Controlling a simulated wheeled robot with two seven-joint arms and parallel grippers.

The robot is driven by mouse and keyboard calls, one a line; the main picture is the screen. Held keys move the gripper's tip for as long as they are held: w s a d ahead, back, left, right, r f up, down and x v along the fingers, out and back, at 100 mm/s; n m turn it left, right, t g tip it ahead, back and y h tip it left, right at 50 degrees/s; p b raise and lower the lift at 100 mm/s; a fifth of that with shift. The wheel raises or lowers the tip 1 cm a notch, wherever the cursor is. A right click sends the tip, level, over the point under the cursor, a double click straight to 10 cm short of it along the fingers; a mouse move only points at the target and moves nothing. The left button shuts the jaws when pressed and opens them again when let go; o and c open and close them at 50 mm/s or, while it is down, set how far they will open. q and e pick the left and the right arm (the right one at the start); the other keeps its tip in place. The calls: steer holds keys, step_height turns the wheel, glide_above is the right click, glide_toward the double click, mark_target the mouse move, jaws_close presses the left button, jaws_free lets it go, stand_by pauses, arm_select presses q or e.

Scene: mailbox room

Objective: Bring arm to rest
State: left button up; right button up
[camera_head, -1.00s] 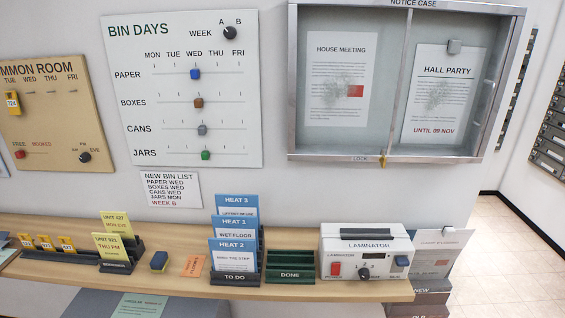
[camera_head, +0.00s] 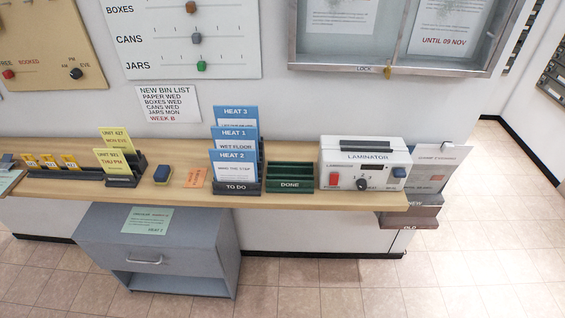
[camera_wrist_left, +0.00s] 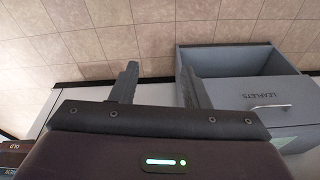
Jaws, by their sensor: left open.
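My left gripper (camera_wrist_left: 158,88) shows in the left wrist view with its two dark fingers apart and nothing between them. Below it lie the tiled floor and a grey leaflets cabinet (camera_wrist_left: 288,98), which is to the right of the fingers and apart from them. Neither arm nor gripper shows in the head view. The right gripper is out of view.
A wooden shelf (camera_head: 330,201) runs along the wall. It bears a laminator (camera_head: 364,163), a green DONE rack (camera_head: 290,186), a TO DO rack (camera_head: 236,187) with blue cards and a blue block (camera_head: 162,173). The grey cabinet (camera_head: 192,262) stands below. The floor at right is clear.

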arm_select(q)
steer(key=s+a+f, duration=0.2)
steer(key=s+f, duration=0.8)
steer(key=s+a+f+g+b, duration=0.1)
steer(key=s+f, duration=0.9)
steer(key=f, duration=0.1)
steer(key=shift+s+a+f, duration=0.25)
steer(key=shift+s+a, duration=0.05)
steer(key=shift+a, duration=0.05)
stand_by(1.8)
